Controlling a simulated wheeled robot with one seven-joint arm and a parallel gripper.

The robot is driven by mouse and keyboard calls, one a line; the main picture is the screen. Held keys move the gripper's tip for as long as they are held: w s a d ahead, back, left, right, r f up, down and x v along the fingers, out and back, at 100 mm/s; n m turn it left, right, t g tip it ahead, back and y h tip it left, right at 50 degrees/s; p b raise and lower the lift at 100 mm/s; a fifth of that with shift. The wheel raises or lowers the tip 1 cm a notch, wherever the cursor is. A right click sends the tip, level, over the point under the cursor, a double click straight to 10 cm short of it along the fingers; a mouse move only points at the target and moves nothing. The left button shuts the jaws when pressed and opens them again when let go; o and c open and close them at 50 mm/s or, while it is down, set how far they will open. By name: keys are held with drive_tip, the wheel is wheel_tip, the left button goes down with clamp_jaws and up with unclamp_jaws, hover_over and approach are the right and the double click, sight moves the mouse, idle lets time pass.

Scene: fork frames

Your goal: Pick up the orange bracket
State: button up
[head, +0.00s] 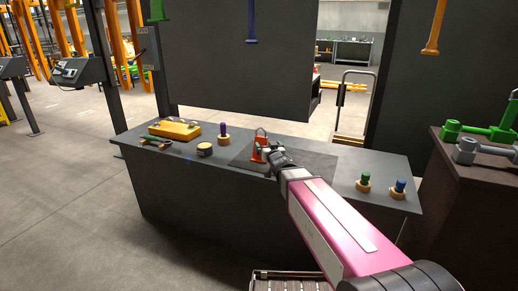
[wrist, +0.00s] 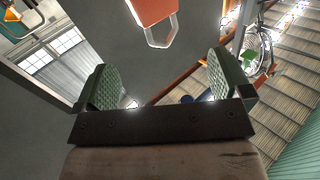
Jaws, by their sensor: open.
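An upright orange piece (head: 260,141), which looks like the orange bracket, stands on the dark mat on the grey table. My gripper (head: 273,153) is just right of it and in front, hiding part of its lower side. The orange piece lies beyond the fingertips. Whether anything touches cannot be told.
A yellow block (head: 175,130), a purple peg (head: 222,131) and a round pot (head: 204,150) stand left on the table. Green (head: 364,180) and blue (head: 399,187) pegs stand right. Another orange part (head: 434,28) hangs at upper right. A dark panel (head: 240,60) rises behind.

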sight(262, 137)
drive_tip(key=x, duration=1)
drive_tip(key=shift+w+r, duration=0.1)
drive_tip(key=shift+w, duration=0.25)
